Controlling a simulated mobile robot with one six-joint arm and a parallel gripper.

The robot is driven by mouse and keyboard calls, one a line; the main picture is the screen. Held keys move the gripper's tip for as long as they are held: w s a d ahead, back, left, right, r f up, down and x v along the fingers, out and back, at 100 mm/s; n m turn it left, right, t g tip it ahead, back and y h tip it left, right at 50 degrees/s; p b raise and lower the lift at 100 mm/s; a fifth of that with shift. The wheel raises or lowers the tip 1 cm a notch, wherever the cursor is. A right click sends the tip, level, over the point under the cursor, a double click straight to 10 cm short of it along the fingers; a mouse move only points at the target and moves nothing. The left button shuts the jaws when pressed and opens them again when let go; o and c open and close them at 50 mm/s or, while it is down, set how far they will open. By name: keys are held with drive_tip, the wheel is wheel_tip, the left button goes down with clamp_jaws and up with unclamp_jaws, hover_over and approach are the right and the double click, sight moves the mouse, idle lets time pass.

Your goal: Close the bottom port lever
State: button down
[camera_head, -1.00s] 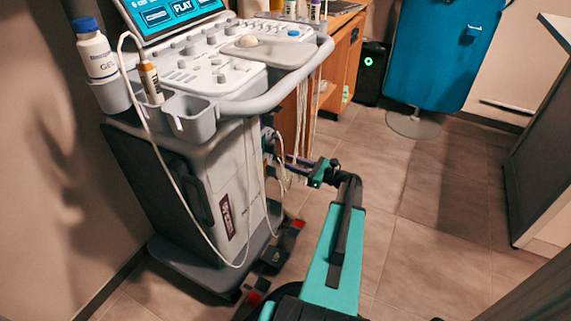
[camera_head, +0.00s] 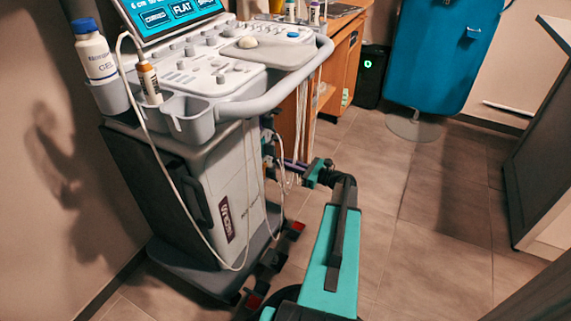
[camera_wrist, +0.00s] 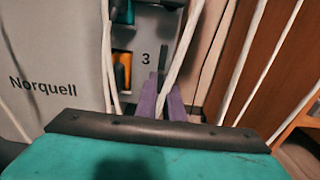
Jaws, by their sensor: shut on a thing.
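The ultrasound cart (camera_head: 225,185) stands at the left in the head view, its ports on the side facing my arm. In the wrist view a port marked 3 shows on the grey panel (camera_wrist: 60,55), with an orange part (camera_wrist: 122,72) in a dark recess beside it. My gripper's purple fingers (camera_wrist: 162,103) are at a narrow dark piece (camera_wrist: 162,62), which seems to be the bottom port lever, and are shut on it. White cables partly hide the fingers and the port. In the head view my gripper (camera_head: 292,164) is small beside the cart.
White cables (camera_wrist: 180,55) hang close in front of the port and fingers. A wooden cabinet (camera_head: 345,60) stands behind the cart, and a teal chair (camera_head: 430,50) stands at the back. The tiled floor (camera_head: 430,210) to the right of my arm is clear.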

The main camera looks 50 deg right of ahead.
drive_tip(key=shift+a+n, duration=0.1)
drive_tip(key=shift+n, duration=0.4)
drive_tip(key=n+b, duration=0.2)
drive_tip(key=n, duration=0.3)
drive_tip(key=n+b, duration=0.1)
drive_tip(key=n, duration=0.5)
drive_tip(key=n+b, duration=0.2)
drive_tip(key=n, duration=0.4)
drive_tip(key=shift+s+a+f+b, duration=0.1)
drive_tip(key=shift+a+f+b, duration=0.1)
drive_tip(key=shift+f+b, duration=0.1)
drive_tip(key=c, duration=1.9)
unclamp_jaws()
drive_tip(key=shift+o, duration=0.2)
drive_tip(key=shift+s+d, duration=0.1)
